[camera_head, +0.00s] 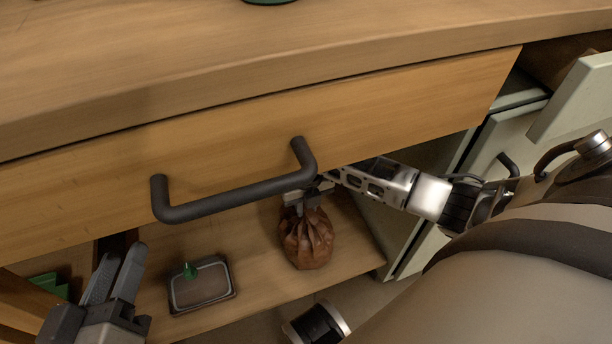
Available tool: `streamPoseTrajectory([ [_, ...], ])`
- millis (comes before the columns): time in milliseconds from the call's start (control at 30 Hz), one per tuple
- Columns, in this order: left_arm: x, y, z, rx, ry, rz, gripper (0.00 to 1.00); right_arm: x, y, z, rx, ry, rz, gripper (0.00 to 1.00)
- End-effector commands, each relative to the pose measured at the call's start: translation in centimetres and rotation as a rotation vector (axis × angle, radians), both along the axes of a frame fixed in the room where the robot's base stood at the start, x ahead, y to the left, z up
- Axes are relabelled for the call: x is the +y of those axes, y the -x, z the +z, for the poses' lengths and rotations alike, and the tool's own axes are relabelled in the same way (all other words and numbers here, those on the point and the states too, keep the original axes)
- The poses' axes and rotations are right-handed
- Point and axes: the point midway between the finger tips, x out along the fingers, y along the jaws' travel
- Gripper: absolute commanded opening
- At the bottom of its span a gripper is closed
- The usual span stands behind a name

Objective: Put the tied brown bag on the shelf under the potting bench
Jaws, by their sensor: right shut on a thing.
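The tied brown bag (308,243) is upright on or just above the wooden shelf (262,275) under the bench; I cannot tell whether it touches the board. My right gripper (306,202) reaches in from the right, below the drawer, and is shut on the bag's tied top. The drawer handle and front partly hide that gripper. My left gripper (118,273) is at the lower left, in front of the shelf and away from the bag. Its two fingers point up and lie close together, so its opening is unclear.
A wooden drawer front (400,106) with a dark bar handle (235,197) overhangs the shelf. Pale cabinet doors (580,95) stand at the right. Bare shelf lies right of the bag.

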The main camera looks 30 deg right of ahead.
Motion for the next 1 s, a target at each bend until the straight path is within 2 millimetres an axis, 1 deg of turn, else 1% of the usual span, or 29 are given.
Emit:
streamPoseTrajectory([
  [33,-0.1,0.0,-0.5,-0.007,0.029,-0.004,0.36,0.1,-0.2,-1.0,-0.006,-0.003,0.000,0.00],
  [100,-0.2,0.0,-0.2,-0.010,0.060,-0.008,0.36,0.2,-0.2,-1.4,-0.006,-0.003,0.001,0.00],
  [300,-0.3,0.1,0.3,-0.011,0.085,-0.013,0.36,0.1,-0.3,-1.4,-0.007,-0.002,0.002,0.00],
  [567,-0.3,0.0,0.1,-0.014,0.083,-0.012,0.36,0.1,-0.3,-1.7,-0.007,-0.001,0.002,0.00],
  [600,-0.3,0.0,0.2,-0.016,0.084,-0.012,0.36,0.1,-0.1,-1.9,0.000,-0.001,0.002,0.25],
  [667,-0.3,0.0,0.2,-0.016,0.084,-0.012,0.36,0.1,-0.1,-1.9,0.000,0.000,0.002,0.42],
  [900,-0.2,0.0,0.2,-0.018,0.083,-0.012,0.36,0.1,0.0,-1.9,0.000,0.000,0.002,0.42],
  [1000,-0.3,0.0,0.5,-0.016,0.082,-0.012,0.36,0.1,-0.1,-1.4,0.000,-0.001,0.002,0.42],
])
